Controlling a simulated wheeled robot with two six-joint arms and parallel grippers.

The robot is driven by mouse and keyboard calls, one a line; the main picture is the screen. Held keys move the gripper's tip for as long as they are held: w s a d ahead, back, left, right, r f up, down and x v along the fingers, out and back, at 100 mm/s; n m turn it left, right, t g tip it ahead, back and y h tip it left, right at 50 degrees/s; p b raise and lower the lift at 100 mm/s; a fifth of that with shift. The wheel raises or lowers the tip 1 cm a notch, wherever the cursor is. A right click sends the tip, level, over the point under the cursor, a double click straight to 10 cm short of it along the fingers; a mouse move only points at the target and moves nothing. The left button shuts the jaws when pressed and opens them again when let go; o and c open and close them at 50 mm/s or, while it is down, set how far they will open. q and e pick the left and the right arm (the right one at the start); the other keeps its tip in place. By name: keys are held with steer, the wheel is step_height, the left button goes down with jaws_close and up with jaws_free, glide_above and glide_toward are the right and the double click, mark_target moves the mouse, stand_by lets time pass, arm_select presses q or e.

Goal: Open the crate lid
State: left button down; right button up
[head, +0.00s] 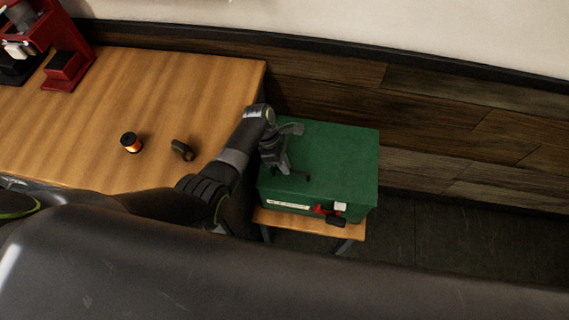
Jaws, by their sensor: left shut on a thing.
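The green crate (340,188) stands on a small wooden stand at the right. Its lid (335,150) is a flat green top and looks closed. A red latch (322,209) with white and black parts is on the front side. My left gripper (290,173) reaches in from the left and is over the left part of the lid, fingers low at its surface. It is shut on a part of the lid, but the grip is small and partly hidden by the gripper itself. My right gripper is not in view.
A wooden table (120,85) fills the left, holding a red machine (68,70), an orange-and-black spool-like piece (131,143) and a small dark part (182,150). The wood-clad wall (440,120) is close behind the crate. Floor at right is clear.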

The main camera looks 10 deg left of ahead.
arm_select(q)
steer(key=shift+w+r, duration=0.25)
steer(key=shift+r, duration=0.25)
steer(key=w+r+g+b, duration=0.2)
steer(key=w+r, duration=0.6)
steer(key=r, duration=0.3)
steer(key=shift+r+n, duration=0.25)
steer(key=shift+n, duration=0.05)
steer(key=shift+w+a, duration=0.1)
steer(key=shift+w, duration=0.05)
